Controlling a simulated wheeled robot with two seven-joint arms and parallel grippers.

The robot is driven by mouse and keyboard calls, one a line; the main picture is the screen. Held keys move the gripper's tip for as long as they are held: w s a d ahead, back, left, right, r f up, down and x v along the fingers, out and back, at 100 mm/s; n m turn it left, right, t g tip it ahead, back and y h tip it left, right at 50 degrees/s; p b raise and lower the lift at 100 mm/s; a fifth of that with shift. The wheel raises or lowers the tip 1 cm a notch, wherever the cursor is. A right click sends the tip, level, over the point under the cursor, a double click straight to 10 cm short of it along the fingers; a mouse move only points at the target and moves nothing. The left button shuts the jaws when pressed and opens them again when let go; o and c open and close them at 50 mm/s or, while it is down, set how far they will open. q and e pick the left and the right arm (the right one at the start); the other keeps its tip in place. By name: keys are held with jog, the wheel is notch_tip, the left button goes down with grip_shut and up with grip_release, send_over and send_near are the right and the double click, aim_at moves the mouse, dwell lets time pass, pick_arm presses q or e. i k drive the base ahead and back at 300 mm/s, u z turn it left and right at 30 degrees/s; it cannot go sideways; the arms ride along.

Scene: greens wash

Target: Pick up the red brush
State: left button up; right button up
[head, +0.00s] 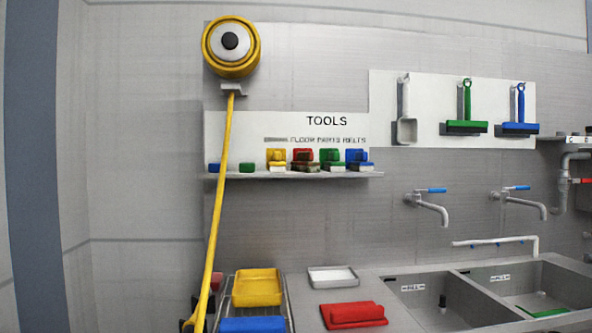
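A red brush (303,156) stands on the wall shelf (230,177) under the "TOOLS" sign, between a yellow brush (276,156) and a green brush (330,156). A blue brush (357,156) stands at the right end of this row. The red brush has a red top and a darker lower part. A larger flat red object (353,315) with a raised ridge lies on the counter at the front; I cannot tell if it is also a brush.
A yellow tray (257,288), blue item (253,325) and white tray (332,277) are below. Sink basins (440,303) and taps (433,207) are at right.

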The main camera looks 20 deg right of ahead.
aim_at(305, 164)
jog(key=u, duration=3.4)
jog(key=k, duration=1.55)
jog(key=z, duration=1)
